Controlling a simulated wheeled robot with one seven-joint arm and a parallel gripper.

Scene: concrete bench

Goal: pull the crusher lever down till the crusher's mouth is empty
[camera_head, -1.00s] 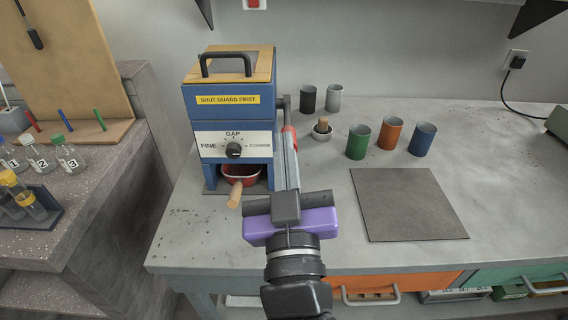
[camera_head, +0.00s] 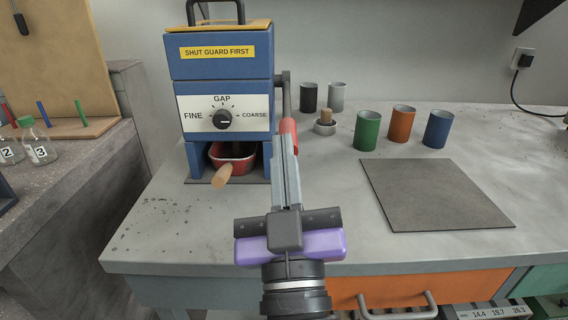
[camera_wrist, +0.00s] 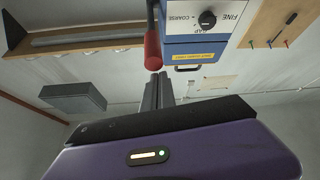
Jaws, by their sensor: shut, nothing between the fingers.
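The blue crusher (camera_head: 218,62) stands on the bench, with a "SHUT GUARD FIRST" label and a gap dial (camera_head: 223,119). The crusher lever (camera_head: 287,98) is a grey bar on the right side with a red grip (camera_head: 288,127), also in the wrist view (camera_wrist: 152,50). My gripper (camera_head: 285,142) is shut and empty, its fingertips (camera_wrist: 159,74) close to the grip's end; whether they touch cannot be told.
A red pan (camera_head: 232,155) with a wooden handle sits in the crusher's lower opening. A flat grey mat (camera_head: 435,195) lies at right.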

